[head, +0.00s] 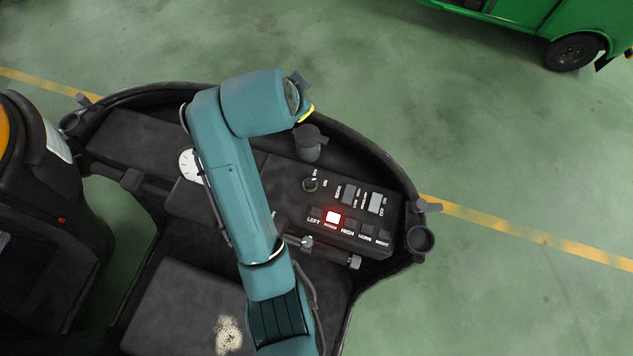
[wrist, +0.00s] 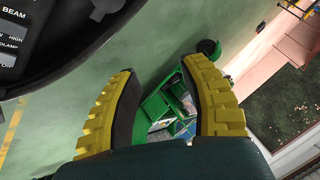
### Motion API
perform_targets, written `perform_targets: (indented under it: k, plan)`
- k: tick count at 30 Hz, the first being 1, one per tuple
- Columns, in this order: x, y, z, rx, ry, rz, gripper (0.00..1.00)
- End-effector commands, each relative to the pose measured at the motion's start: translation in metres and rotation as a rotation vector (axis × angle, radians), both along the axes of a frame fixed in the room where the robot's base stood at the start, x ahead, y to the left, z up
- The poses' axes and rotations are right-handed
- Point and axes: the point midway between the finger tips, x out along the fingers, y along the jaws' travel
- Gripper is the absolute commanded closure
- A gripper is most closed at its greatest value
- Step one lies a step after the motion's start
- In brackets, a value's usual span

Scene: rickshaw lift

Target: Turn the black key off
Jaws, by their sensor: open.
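The black key (head: 310,185) sits in a round switch on the dark dashboard panel, with small OFF and ON labels beside it. It is too small to tell which label it points at. My gripper (wrist: 160,72) is open and empty in the wrist view, its two yellow fingers wide apart. In the head view only a yellow edge of my gripper (head: 306,114) shows past the end of my teal arm, above and apart from the key. The key does not show in the wrist view.
The panel holds a red-lit button (head: 333,217), a row of labelled buttons and rocker switches (head: 376,203). A dark round post (head: 309,143) stands just above the key. A white gauge (head: 188,166) is partly behind my arm. A green vehicle (head: 520,20) stands farther off.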

Motion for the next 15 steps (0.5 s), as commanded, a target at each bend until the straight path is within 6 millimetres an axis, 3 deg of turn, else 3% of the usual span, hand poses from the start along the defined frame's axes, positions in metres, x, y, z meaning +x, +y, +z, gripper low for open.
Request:
perform_targets:
  k: [1, 3, 6, 10, 15]
  plan:
    - [-0.005, 0.012, -0.040, 0.022, 0.116, -0.082, 0.56]
    - [-0.019, 0.023, -0.076, 0.035, 0.257, -0.221, 0.56]
    - [-0.043, 0.032, -0.108, 0.016, 0.399, -0.403, 0.56]
    - [-0.065, 0.037, -0.126, -0.027, 0.490, -0.561, 0.56]
    - [-0.073, 0.034, -0.136, -0.046, 0.515, -0.617, 0.56]
